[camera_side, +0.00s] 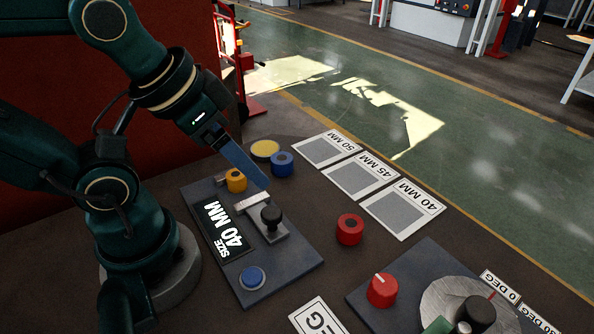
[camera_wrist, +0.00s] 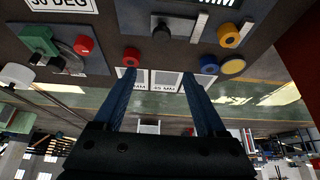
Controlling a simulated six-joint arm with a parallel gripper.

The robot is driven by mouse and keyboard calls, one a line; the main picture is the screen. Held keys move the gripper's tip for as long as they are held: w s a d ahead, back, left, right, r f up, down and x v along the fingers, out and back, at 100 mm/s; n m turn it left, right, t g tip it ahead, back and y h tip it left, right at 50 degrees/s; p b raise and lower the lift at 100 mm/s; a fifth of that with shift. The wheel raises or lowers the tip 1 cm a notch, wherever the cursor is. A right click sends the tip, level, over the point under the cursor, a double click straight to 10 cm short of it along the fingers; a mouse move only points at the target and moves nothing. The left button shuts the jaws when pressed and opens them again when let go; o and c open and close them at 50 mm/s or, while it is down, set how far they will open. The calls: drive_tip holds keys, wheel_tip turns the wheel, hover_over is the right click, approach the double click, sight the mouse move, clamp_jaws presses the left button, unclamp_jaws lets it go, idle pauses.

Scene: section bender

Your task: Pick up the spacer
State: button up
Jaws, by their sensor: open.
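Three ring-shaped pieces are in view, and I cannot tell from the pictures which one the task calls the spacer. A red ring (camera_side: 350,229) stands on the dark table beside the 40 MM pad; it also shows in the wrist view (camera_wrist: 131,57), near the left fingertip. A blue ring (camera_side: 282,163) stands near the 50 MM pad; the wrist view shows it (camera_wrist: 208,64) near the right fingertip. An orange ring (camera_side: 236,181) sits on the grey size panel. My gripper (camera_wrist: 158,76) is open and empty, its blue fingers above the panel in the side view.
The grey size panel (camera_side: 290,270) reads 40 MM and carries a black knob (camera_side: 271,217) and blue button (camera_side: 252,276). Pads marked 50, 45 and 40 MM (camera_side: 392,213) line the table edge, looking empty. A red knob (camera_side: 382,290) and the bender stand front right. A yellow disc (camera_side: 265,149) lies behind.

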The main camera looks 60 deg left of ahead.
drive_tip(key=shift+o, duration=0.3)
drive_tip(key=shift+o, duration=0.6)
